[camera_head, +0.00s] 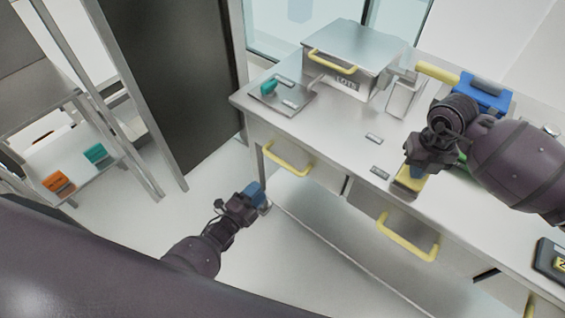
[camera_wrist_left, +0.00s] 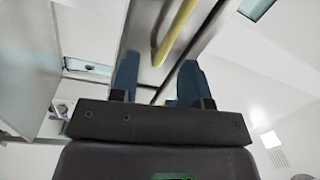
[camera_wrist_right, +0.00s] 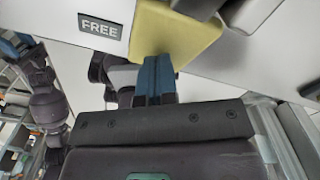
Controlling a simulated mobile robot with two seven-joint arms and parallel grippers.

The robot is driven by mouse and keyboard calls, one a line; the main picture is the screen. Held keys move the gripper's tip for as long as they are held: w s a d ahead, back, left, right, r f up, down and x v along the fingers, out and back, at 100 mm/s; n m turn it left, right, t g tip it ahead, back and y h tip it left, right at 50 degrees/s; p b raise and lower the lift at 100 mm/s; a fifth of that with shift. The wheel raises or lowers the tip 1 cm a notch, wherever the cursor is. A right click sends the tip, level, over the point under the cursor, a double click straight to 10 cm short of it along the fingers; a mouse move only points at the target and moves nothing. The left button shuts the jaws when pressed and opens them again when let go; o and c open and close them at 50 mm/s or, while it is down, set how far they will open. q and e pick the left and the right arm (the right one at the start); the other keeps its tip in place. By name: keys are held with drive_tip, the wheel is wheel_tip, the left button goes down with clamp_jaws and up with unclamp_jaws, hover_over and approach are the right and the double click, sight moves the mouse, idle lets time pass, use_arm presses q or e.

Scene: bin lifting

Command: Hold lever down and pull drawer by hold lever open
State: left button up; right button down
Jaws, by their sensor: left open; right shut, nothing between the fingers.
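The yellow hold lever (camera_head: 405,184) is at the counter's front edge; its broad yellow face also shows in the right wrist view (camera_wrist_right: 178,35). My right gripper (camera_head: 416,172) is shut and empty, its fingertips at the lever; I cannot tell whether they press on it. My left gripper (camera_head: 258,193) is open and empty, low in front of the counter. The left drawer (camera_head: 315,172) has a yellow handle (camera_head: 288,163), which shows beyond the left fingers in the left wrist view (camera_wrist_left: 175,30). Another drawer (camera_head: 380,212) below the lever has a yellow handle (camera_head: 407,242).
A metal box with a yellow handle (camera_head: 345,62) and a blue box (camera_head: 485,95) stand on the counter (camera_head: 330,125). A FREE label (camera_wrist_right: 100,26) shows beside the lever. A shelf with orange and teal items (camera_head: 80,168) stands left. Floor before the left drawer is clear.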

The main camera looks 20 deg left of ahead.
sight(282, 162)
use_arm(q)
drive_tip(key=w+d+r+m, duration=0.1)
drive_tip(key=w, duration=0.2)
drive_tip(key=w+d+r+m, duration=0.1)
drive_tip(key=w+d, duration=0.1)
drive_tip(key=w, duration=0.2)
drive_tip(key=w+d+r+m+t+h, duration=0.1)
drive_tip(key=w+d, duration=0.1)
drive_tip(key=w, duration=0.1)
drive_tip(key=shift+w+r, duration=0.15)
drive_tip(key=shift+r, duration=0.25)
clamp_jaws()
